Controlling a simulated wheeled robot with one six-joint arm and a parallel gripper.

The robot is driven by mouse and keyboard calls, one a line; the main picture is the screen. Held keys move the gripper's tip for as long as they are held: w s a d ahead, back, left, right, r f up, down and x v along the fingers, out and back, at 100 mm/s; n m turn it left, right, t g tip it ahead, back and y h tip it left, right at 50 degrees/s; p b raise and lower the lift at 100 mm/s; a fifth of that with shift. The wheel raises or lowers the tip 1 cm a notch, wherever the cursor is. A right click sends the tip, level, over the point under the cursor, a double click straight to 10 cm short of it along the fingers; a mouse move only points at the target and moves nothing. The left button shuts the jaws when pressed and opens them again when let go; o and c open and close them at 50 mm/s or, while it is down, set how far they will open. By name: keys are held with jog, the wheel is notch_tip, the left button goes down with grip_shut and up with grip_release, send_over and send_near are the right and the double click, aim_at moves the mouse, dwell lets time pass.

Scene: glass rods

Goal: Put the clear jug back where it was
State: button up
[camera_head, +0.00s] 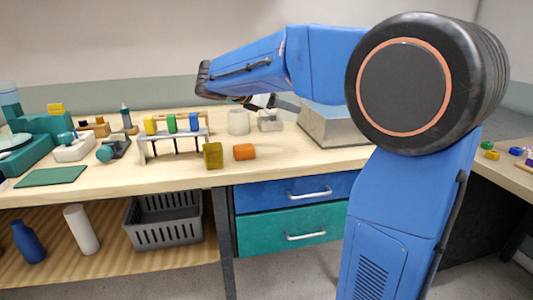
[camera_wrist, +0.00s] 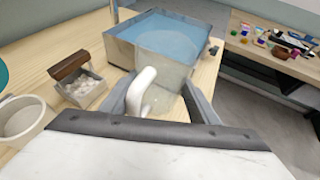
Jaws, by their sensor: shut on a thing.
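The clear jug (camera_wrist: 172,72) is see-through with a thick white handle (camera_wrist: 143,92). It shows in the wrist view just beyond my gripper (camera_wrist: 157,92). My gripper is shut on the jug at its handle, with one finger on each side. The jug overlaps the near side of a grey basin (camera_wrist: 205,68) of blue water. I cannot tell whether the jug is over, in or beside the basin. In the head view my gripper (camera_head: 262,101) is small and dark, left of the basin (camera_head: 335,124), and the jug is hard to make out.
A pale beaker (camera_head: 238,121) and a small box of pale lumps (camera_wrist: 84,92) stand left of the basin. A rack (camera_head: 175,134) with coloured blocks, an olive block (camera_head: 213,155) and an orange block (camera_head: 244,152) stand further left. The bench front (camera_head: 300,160) is bare.

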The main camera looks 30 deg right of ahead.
aim_at(280, 120)
jog(key=f, duration=0.1)
jog(key=a+f, duration=0.1)
jog(key=f, duration=0.3)
jog(key=shift+s+a+f, duration=0.1)
jog(key=shift+a+f, duration=0.05)
jog(key=shift+a, duration=0.1)
jog(key=shift+d+f, duration=0.1)
jog(key=shift+f, duration=2.35)
jog(key=o, duration=1.2)
jog(key=shift+f, duration=0.1)
jog(key=shift+a+r, duration=0.2)
jog(key=shift+a, duration=0.05)
jog(key=v, duration=1.1)
jog(key=shift+s+a+r, duration=0.15)
jog(key=shift+a, duration=0.05)
